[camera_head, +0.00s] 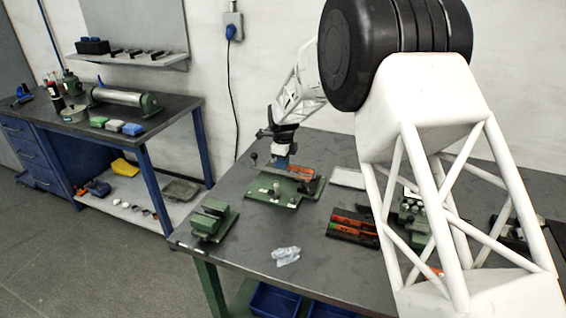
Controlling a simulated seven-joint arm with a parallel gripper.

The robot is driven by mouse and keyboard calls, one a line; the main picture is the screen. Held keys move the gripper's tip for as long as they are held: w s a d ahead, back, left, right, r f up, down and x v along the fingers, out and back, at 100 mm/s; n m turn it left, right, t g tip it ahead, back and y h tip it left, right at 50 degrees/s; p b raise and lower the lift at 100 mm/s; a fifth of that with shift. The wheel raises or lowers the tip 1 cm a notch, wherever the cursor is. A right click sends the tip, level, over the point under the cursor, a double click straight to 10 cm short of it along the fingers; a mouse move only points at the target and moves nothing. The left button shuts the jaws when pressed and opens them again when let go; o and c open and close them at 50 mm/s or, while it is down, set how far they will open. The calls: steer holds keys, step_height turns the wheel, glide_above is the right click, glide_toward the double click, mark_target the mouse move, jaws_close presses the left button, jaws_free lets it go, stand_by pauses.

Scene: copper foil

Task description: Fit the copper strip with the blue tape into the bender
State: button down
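The bender appears to be the green plate tool (285,203) on the near bench, with a black-knobbed lever at its left. An orange copper strip (301,170) shows along the bender's back edge. My gripper (281,156) points down over the back of the bender, at the left end of this strip. A small blue patch (281,163), possibly blue tape, shows just below the fingers. The fingers are too small to tell whether they grip the strip. Whether the strip is seated in the bender or held above it cannot be told either.
A black tray (340,232) with orange strips, one green-marked, lies right of the bender. A green vise-like block (214,220) stands left. Crumpled clear plastic (286,256) lies in front. My arm hides much of the bench's right side. A second bench (165,103) stands behind left.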

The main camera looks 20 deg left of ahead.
steer(key=shift+f, duration=0.2)
stand_by(0.3)
steer(key=shift+r, duration=0.3)
stand_by(0.4)
steer(key=shift+f, duration=0.3)
stand_by(1.0)
steer(key=shift+r, duration=0.3)
stand_by(0.5)
stand_by(0.5)
steer(key=c, duration=1.7)
jaws_free()
steer(key=shift+r, duration=0.3)
steer(key=shift+r, duration=0.35)
steer(key=shift+r, duration=0.85)
